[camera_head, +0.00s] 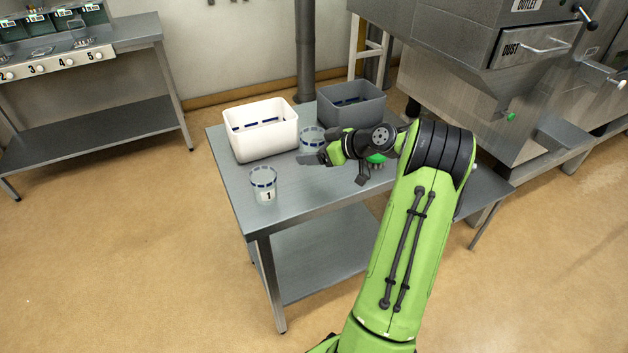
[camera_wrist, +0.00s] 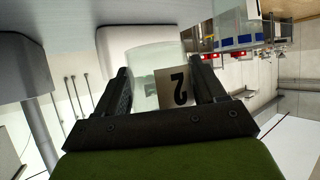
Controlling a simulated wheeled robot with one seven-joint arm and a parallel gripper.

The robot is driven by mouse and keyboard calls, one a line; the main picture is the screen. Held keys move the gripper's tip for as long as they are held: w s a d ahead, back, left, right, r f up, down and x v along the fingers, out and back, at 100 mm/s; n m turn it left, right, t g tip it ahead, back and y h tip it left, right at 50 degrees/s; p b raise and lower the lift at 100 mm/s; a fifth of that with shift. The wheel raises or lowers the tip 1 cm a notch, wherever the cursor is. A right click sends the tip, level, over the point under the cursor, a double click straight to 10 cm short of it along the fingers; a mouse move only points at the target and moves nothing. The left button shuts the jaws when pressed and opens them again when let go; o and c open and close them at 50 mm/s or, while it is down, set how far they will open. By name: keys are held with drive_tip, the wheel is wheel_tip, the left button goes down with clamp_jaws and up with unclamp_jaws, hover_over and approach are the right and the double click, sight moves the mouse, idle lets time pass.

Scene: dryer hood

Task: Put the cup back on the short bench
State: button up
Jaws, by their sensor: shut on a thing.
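A clear cup with a blue-banded rim (camera_head: 312,133) is at my gripper (camera_head: 324,154), over the grey metal bench (camera_head: 225,165) in the middle. In the wrist view the cup (camera_wrist: 145,65) sits between my two fingers (camera_wrist: 158,92), upside down in the picture, with a black "2" on a white label. My gripper is shut on this cup. I cannot tell whether its base touches the bench top. A similar cup labelled "1" (camera_head: 263,181) stands upright near the bench's front left corner, apart from my gripper.
A white bin (camera_head: 262,147) stands left of the held cup, and a grey bin (camera_head: 365,110) stands behind it to the right. A green item (camera_head: 376,159) shows beside my wrist. The bench's front middle is clear. Another bench (camera_head: 90,130) is far left; metal machinery (camera_head: 490,70) stands right.

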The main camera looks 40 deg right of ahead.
sight(314, 182)
wheel_tip(314, 182, down, 8)
drive_tip(key=shift+r+b, duration=0.15)
drive_tip(key=shift+b, duration=0.85)
drive_tip(key=o, duration=1.3)
drive_tip(key=shift+r, duration=0.1)
drive_tip(key=p+v, duration=0.2)
drive_tip(key=v, duration=1)
drive_tip(key=shift+r, duration=0.1)
